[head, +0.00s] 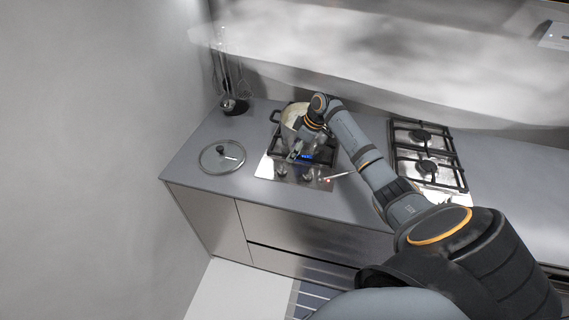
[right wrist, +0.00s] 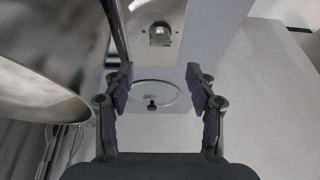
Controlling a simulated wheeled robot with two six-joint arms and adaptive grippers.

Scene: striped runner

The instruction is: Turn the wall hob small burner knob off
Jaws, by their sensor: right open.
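The hob nearer the left wall has a steel front strip (head: 322,183) with small knobs, one at the left (head: 280,168) and one further right (head: 308,177). A blue glow (head: 308,157), like a flame, shows on this hob beside my gripper. My right gripper (head: 296,153) is over the front of the hob, close to the pot. In the right wrist view, the right gripper (right wrist: 160,75) is open with nothing between its fingers. A knob (right wrist: 160,36) on the steel strip lies beyond the fingertips, apart from them. My left gripper is out of view.
A pale pot (head: 290,116) stands on the hob's back left; its wall (right wrist: 35,95) is close at the left of the wrist view. A glass lid (head: 222,156) lies on the counter (head: 200,185). A utensil holder (head: 234,105) stands behind. Another hob (head: 428,155) is at right.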

